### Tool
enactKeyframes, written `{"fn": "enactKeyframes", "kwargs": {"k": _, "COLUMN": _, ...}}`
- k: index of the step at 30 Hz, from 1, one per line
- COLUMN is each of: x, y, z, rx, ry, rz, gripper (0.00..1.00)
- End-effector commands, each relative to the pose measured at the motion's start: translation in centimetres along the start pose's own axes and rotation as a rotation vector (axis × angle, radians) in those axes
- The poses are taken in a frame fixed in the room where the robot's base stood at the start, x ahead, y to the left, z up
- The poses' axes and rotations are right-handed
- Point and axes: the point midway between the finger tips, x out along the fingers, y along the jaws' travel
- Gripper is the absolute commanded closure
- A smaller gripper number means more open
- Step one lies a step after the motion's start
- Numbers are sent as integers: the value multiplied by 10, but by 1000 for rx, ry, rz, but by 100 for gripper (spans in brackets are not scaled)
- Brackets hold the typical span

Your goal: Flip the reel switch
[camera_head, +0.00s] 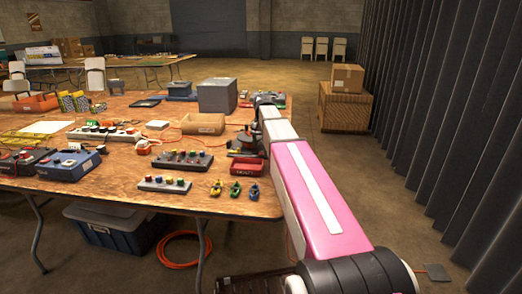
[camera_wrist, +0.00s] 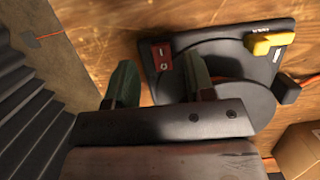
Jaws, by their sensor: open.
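The reel (camera_wrist: 225,52) lies on the wooden table as a black base with a round dark disc, seen in the wrist view. Its red switch (camera_wrist: 162,57) sits at the base's left corner, with small pale marks. My gripper (camera_wrist: 160,75) is open, its two greenish-grey fingers apart. The switch shows between and just beyond the fingertips; I cannot tell whether they touch it. The right finger and the gripper body hide part of the disc. In the head view the reel (camera_head: 241,145) is dark, near the table's right edge, partly behind my arm.
A yellow plug (camera_wrist: 268,43) and an orange cord are on the reel's right side. A cardboard box (camera_wrist: 300,150) is close at lower right. In the head view, a red tray (camera_head: 247,167) and small coloured clamps (camera_head: 235,190) lie in front of the reel. A grey curtain (camera_head: 440,110) hangs at right.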

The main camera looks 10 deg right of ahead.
Motion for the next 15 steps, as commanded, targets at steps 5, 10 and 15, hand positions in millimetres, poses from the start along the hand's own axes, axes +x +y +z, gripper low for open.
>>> {"fn": "enactKeyframes", "kwargs": {"k": 5, "x": -35, "y": -1, "z": -2, "rx": 0, "ry": 1, "rz": -1, "gripper": 51}}
{"fn": "enactKeyframes", "kwargs": {"k": 10, "x": -61, "y": 0, "z": -2, "rx": 0, "ry": 1, "rz": -1, "gripper": 51}}
{"fn": "enactKeyframes", "kwargs": {"k": 15, "x": -76, "y": 0, "z": -1, "rx": 0, "ry": 0, "rz": 0, "gripper": 51}}
